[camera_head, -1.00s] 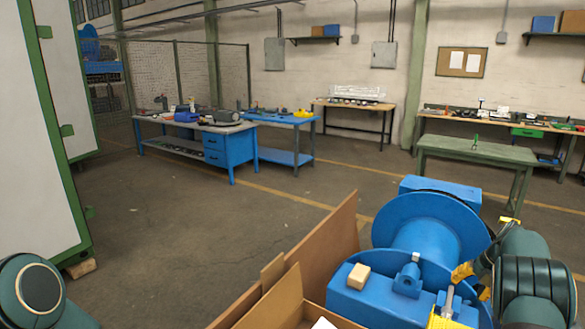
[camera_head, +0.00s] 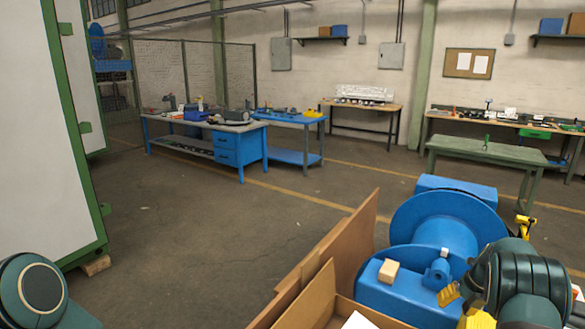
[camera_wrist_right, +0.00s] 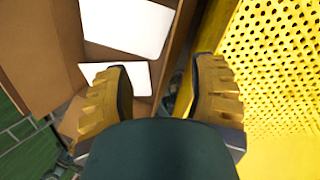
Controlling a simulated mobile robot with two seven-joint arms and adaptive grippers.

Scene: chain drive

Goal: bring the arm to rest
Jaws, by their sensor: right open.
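My right arm (camera_head: 515,285) comes in at the lower right, in front of the blue machine (camera_head: 445,225). A yellow finger of my right gripper (camera_head: 450,295) shows beside the machine's base; the rest is hidden or cut off. In the right wrist view, my right gripper (camera_wrist_right: 161,88) has its two ridged yellow fingers apart with nothing between them. Below them lie an open cardboard box (camera_wrist_right: 45,50) and a yellow perforated panel (camera_wrist_right: 280,60). My left arm (camera_head: 38,290) shows only as a round dark green joint at the lower left; its gripper is out of view.
The cardboard box (camera_head: 318,300), with white sheets inside, stands left of the machine. A small wooden block (camera_head: 388,271) sits on the machine's base. A white, green-framed cabinet (camera_head: 60,130) is at left. Open floor (camera_head: 220,220) reaches the blue workbench (camera_head: 235,150) and green table (camera_head: 480,150).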

